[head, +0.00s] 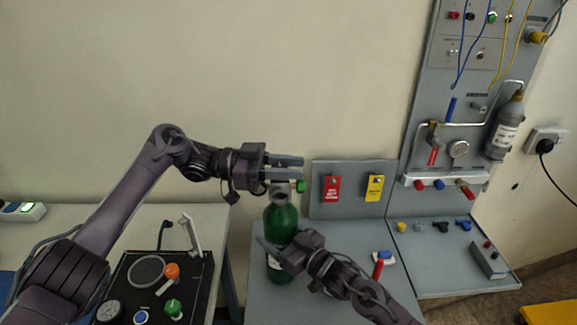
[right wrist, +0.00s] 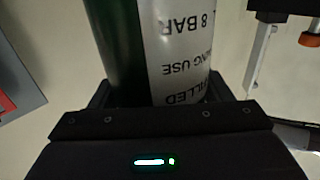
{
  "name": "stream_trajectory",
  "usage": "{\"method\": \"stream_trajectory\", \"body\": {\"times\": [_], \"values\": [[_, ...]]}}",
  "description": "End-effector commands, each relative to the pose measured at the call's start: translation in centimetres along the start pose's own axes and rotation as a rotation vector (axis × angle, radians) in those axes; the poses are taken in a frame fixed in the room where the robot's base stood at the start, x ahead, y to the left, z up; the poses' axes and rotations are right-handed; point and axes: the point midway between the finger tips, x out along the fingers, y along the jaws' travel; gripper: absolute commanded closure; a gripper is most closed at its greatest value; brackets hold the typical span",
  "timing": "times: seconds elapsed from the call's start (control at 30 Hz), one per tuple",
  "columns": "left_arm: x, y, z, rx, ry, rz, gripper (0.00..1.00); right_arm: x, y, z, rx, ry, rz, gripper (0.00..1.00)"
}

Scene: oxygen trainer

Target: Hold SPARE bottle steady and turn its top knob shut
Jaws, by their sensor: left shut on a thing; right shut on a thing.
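My right gripper (head: 276,250) is shut around the bottle's lower body. In the right wrist view the bottle (right wrist: 122,45) stands between the fingers, with its white printed label (right wrist: 180,50) facing the camera.
A grey panel with a red tag (head: 332,188) and a yellow tag (head: 374,188) stands close behind the bottle. A tall panel with a grey cylinder (head: 504,128) is at the right. A black board (head: 190,265) with an orange knob lies on the left table.

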Motion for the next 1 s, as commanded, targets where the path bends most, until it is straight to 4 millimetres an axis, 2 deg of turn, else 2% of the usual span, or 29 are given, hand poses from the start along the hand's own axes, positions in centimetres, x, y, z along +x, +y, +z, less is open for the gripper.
{"method": "stream_trajectory", "body": {"times": [0.57,0.6,0.73,1.0], "values": [[-0.01,0.10,0.12,-0.006,-0.003,0.021,0.93,0.09,-0.27,0.02,-0.002,-0.001,-0.005,0.99],[-0.02,0.10,0.12,-0.006,-0.003,0.021,0.66,0.09,-0.27,0.02,-0.002,-0.001,-0.005,0.99],[-0.05,0.08,0.08,-0.005,-0.002,0.020,0.49,0.08,-0.25,0.02,-0.001,-0.001,-0.005,0.99],[-0.14,0.04,0.01,-0.004,-0.001,0.019,0.48,0.06,-0.20,0.02,0.001,0.000,-0.004,0.99]]}}
